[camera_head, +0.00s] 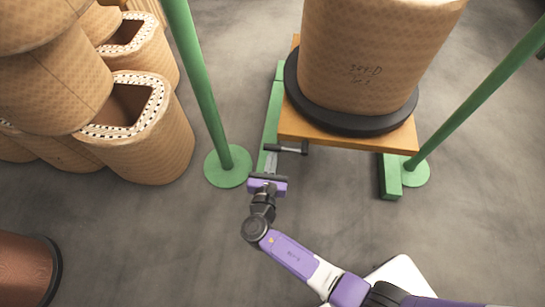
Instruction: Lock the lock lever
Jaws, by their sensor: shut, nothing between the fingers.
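The lock lever (288,149) is a small dark bar at the front left corner of the stand, under the edge of the wooden board (345,139). My gripper (270,163) is shut and empty. It points away from me toward the stand, just left of and a little in front of the lever. Its purple body (268,185) lies over the near end of the green left rail (272,125). I cannot tell whether the fingertips touch the lever. The lever's lock position is not clear from this view.
A large tan coil (375,60) on a black round base (350,122) stands on the board. Green posts with round feet stand left (228,166) and right (415,172). Stacked tan coils (150,140) fill the left side. A reddish-brown cylinder (25,270) is at lower left. The floor in front is clear.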

